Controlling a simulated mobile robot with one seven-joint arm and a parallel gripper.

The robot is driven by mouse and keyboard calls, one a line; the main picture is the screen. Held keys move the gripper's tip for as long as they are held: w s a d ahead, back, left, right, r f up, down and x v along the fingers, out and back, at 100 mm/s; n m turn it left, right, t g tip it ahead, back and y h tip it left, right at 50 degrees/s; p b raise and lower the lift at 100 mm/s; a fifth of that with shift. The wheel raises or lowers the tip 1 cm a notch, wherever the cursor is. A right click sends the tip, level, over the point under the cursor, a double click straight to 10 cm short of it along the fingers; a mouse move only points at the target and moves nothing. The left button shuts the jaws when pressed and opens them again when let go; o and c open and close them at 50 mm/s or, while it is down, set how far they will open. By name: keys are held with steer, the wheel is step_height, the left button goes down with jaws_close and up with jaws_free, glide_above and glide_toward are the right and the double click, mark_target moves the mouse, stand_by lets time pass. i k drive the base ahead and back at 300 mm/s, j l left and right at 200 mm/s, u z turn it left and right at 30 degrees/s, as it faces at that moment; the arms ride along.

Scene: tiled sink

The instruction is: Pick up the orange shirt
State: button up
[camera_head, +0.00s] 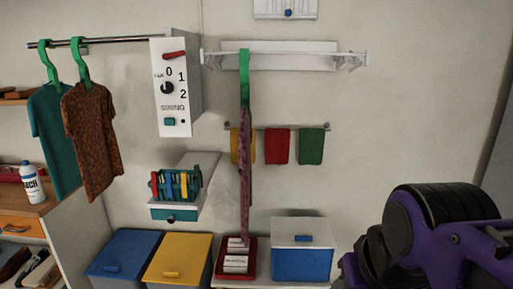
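The orange shirt (95,140), brownish orange with a dark speckled pattern, hangs from a green hanger on a metal rod (100,41) at the upper left. A teal shirt (55,140) hangs on another green hanger just left of it, and the orange shirt partly covers it. A purple and black part of my arm (430,235) fills the lower right, far from the orange shirt. My gripper's fingers do not show.
A white control box (176,85) is at the rod's right end. A pinkish garment (245,180) hangs edge-on from a white wall rail (300,58). Below are blue (125,255) and yellow (180,258) bins. A shelf with a bottle (33,182) stands at left.

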mark_target(88, 110)
steer(key=u, duration=1.35)
steer(key=i+j, duration=0.25)
steer(key=i, duration=0.15)
steer(key=l+z, duration=0.05)
